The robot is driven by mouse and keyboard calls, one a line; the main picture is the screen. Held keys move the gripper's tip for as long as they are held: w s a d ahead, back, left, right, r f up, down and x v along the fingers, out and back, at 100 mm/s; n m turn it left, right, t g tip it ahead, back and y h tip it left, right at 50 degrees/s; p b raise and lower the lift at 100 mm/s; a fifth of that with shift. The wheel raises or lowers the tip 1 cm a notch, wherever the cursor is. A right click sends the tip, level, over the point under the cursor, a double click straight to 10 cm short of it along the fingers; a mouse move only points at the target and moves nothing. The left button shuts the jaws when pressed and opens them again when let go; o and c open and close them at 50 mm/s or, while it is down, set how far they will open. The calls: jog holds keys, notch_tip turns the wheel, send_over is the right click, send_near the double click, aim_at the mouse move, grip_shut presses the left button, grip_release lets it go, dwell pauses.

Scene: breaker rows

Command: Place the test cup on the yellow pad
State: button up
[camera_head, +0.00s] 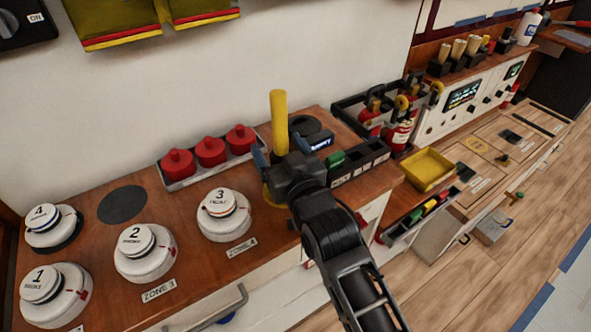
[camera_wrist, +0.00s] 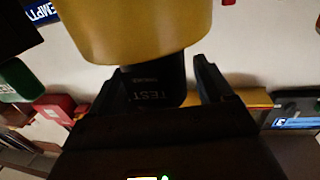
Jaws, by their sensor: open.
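In the wrist view, the dark part of the test cup (camera_wrist: 152,92), lettered "TEST", lies between the fingers of my gripper (camera_wrist: 160,95). A wide yellow cylinder (camera_wrist: 135,30) adjoins it at the top of that view. In the head view, my gripper (camera_head: 277,158) is open at the right end of the wooden counter, its fingers on either side of an upright yellow post (camera_head: 278,110). A yellow curved edge (camera_head: 269,195) shows below my gripper, mostly hidden; I cannot tell whether it is the yellow pad or part of the cup.
Numbered white detectors (camera_head: 225,215) stand on the counter (camera_head: 180,205) to the left. A tray with red detectors (camera_head: 210,151) is behind. A dark round pad (camera_head: 122,203) is bare. A black divided holder (camera_head: 362,160) and a yellow tray (camera_head: 428,168) stand right.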

jog(key=b+v, duration=0.3)
jog(key=v, duration=0.9)
jog(key=shift+r, duration=0.3)
jog(key=s+d+f+m+h, duration=0.2)
jog(key=s+d+f+h, duration=0.15)
jog(key=s+d, duration=0.45)
jog(key=s+d+f+m+h, duration=0.2)
jog(key=s+d+f, duration=0.25)
jog(key=s, duration=0.65)
jog(key=s+d+r+h, duration=0.1)
jog(key=s+d, duration=0.3)
jog(key=s, duration=0.4)
jog(key=s+d+r+m+g+h, duration=0.1)
jog(key=s+d+r, duration=0.3)
jog(key=s, duration=0.5)
jog(key=shift+r+g, duration=0.25)
jog(key=shift+g, duration=0.05)
jog(key=shift+d, duration=0.15)
